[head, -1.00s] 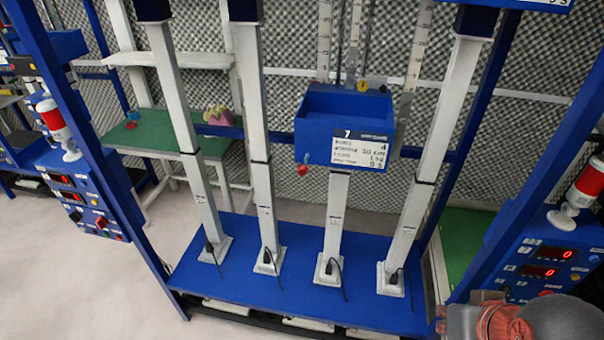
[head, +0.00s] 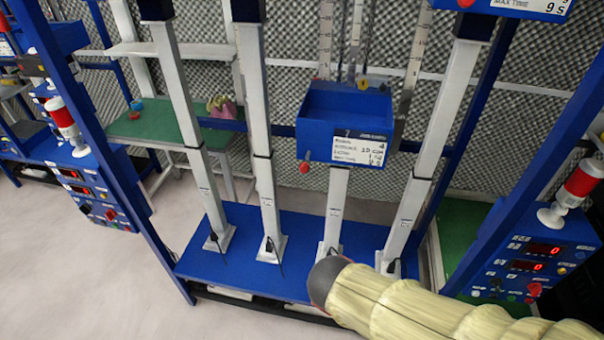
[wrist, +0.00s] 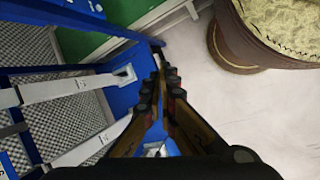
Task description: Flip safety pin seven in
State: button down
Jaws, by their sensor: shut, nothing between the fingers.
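A blue box labelled 7 (head: 345,112) is mounted on a white column right of centre in the head view. A small red knob (head: 305,168) shows at its lower left; I take it to be safety pin seven, but cannot tell its state. My gripper (wrist: 160,70) shows in the wrist view with its dark fingers together and nothing between them. It is above the edge of the blue base plate, with pale floor to its right. In the head view my cream-covered arm is at the lower right and the fingers do not show.
Several white columns rise from the blue base plate (head: 290,283). Blue frame posts stand left and right. A control panel (head: 535,262) with red displays and a red-white beacon (head: 577,198) is at the right. Pale floor (head: 90,280) is clear at the left.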

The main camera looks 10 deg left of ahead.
jog(key=w+a+r+n+t+y+p, duration=0.1)
jog(key=w+a+r+n+t+y, duration=0.1)
jog(key=w+a+r+n+t, duration=0.2)
jog(key=w+a+r+n+t+y+p, duration=0.1)
jog(key=w+a+r+n+t+y, duration=0.2)
jog(key=w+a+n+t, duration=0.8)
jog(key=a+r+n, duration=0.2)
jog(key=a+n, duration=0.6)
jog(key=shift+w, duration=0.35)
jog(key=shift+r, duration=0.1)
jog(key=b, duration=0.1)
send_near(304, 171)
jog(key=w, duration=0.6)
jog(key=shift+w, duration=0.4)
jog(key=shift+w+f, duration=0.1)
jog(key=shift+f, duration=0.1)
